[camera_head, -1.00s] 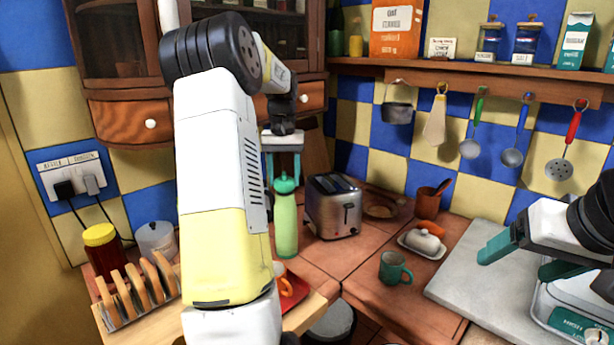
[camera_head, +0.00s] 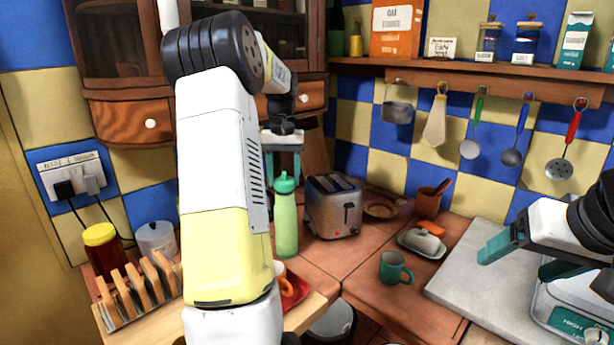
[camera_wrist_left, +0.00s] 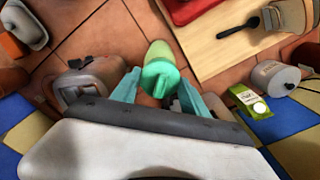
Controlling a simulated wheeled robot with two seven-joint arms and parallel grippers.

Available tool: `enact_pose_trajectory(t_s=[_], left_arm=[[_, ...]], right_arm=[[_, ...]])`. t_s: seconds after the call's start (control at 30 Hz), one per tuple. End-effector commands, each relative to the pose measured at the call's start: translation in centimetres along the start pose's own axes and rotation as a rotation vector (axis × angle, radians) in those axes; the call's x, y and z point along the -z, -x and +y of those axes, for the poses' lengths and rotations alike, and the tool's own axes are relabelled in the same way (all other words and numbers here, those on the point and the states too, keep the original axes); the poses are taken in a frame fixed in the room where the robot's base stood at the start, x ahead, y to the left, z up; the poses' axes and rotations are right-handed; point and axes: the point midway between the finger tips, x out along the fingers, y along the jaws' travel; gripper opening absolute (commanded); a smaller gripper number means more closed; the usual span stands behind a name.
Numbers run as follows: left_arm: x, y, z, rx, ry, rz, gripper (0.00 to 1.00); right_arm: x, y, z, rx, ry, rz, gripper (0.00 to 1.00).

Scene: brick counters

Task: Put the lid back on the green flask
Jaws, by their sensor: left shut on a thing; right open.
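The light green flask (camera_head: 286,226) stands upright on the brown tiled counter, left of the toaster. The teal-green lid (camera_head: 284,184) is at the flask's mouth, in line with its neck. I cannot tell whether it is fully seated. My left gripper (camera_head: 284,172) points down over the flask, shut on the lid. In the left wrist view the lid (camera_wrist_left: 160,80) sits between the two teal fingers, and the pale flask body (camera_wrist_left: 160,50) shows behind it. My right gripper (camera_head: 497,248) is open and empty at the right, over the grey slab.
The toaster (camera_head: 334,206) stands close right of the flask. A toast rack (camera_head: 140,287), teal mug (camera_head: 394,268) and butter dish (camera_head: 422,243) stand nearby. The counter between flask and mug is clear.

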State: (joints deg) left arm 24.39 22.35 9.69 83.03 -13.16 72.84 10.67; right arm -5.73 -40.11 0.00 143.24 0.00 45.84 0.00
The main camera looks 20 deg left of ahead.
Motion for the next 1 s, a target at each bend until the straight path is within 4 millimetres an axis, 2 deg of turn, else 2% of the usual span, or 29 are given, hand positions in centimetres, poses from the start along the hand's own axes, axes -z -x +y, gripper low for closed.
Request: enact_pose_trajectory(t_s=[0.9, 0.93, 1.0], left_arm=[[0.0, -0.27, 0.03, 0.0, 0.0, 0.0, 0.13], [-0.01, -0.27, 0.03, 0.0, 0.0, 0.0, 0.56], [-0.01, -0.27, 0.03, 0.0, 0.0, 0.0, 0.7]], right_arm=[[0.0, 0.0, 0.0, 0.0, 0.0, 0.0, 0.75], [0.0, 0.0, 0.0, 0.0, 0.0, 0.0, 0.75], [0.0, 0.0, 0.0, 0.0, 0.0, 0.0, 0.75]])
